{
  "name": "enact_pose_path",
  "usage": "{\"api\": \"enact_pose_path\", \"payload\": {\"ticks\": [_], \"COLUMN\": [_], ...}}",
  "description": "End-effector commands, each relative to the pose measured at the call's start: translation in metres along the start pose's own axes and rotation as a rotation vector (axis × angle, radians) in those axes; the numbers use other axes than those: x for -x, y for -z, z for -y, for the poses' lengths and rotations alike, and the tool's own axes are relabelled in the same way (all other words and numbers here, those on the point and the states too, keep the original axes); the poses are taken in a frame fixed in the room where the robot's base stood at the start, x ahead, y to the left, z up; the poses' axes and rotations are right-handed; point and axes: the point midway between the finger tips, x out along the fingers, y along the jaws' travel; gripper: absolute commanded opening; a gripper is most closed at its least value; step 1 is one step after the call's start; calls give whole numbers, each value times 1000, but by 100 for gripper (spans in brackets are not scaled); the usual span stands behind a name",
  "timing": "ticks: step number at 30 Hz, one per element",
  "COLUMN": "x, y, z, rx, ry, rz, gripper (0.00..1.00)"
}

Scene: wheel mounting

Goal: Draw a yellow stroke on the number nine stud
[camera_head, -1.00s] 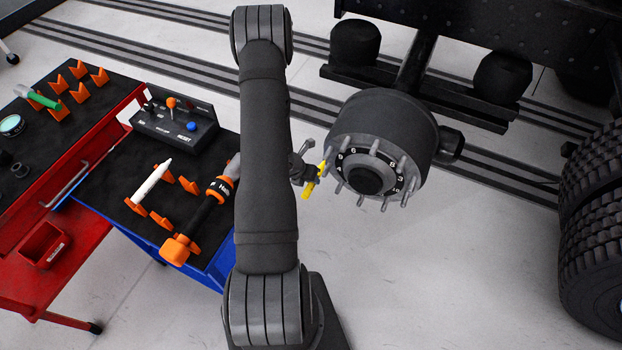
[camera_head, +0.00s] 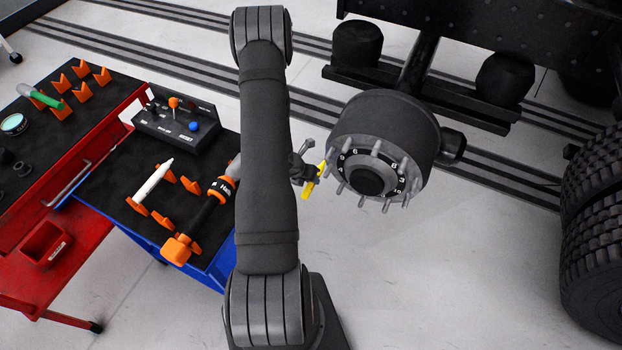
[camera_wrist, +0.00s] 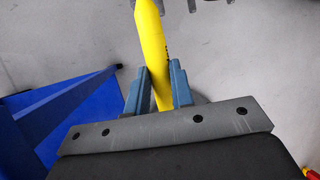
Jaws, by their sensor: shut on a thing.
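My gripper (camera_wrist: 158,88) is shut on a yellow marker (camera_wrist: 153,45), which points up and away in the wrist view. In the head view the yellow marker (camera_head: 311,183) is just left of the wheel hub (camera_head: 383,130), partly hidden by my gripper. The hub's face carries a ring of metal studs with white numbers around a dark centre. A small gap shows between the marker and the nearest left-hand studs (camera_head: 327,174). I cannot clearly pick out the number nine stud. In the wrist view only stud tips (camera_wrist: 192,5) show at the top edge.
A blue cart (camera_head: 205,270) holds a white marker (camera_head: 153,181), an orange-and-black tool (camera_head: 208,215) and a button box (camera_head: 174,127). A red cart (camera_head: 60,195) stands at left. Large tyres (camera_head: 592,230) stand at right. The floor below the hub is clear.

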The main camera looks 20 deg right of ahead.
Motion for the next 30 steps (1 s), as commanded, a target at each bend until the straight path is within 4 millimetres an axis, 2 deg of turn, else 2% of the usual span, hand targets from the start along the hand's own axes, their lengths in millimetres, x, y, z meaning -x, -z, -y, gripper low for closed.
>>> {"api": "enact_pose_path", "payload": {"ticks": [30], "x": [-1], "y": [0], "z": [4], "rx": [-1], "ry": [1], "rz": [1], "gripper": [0]}}
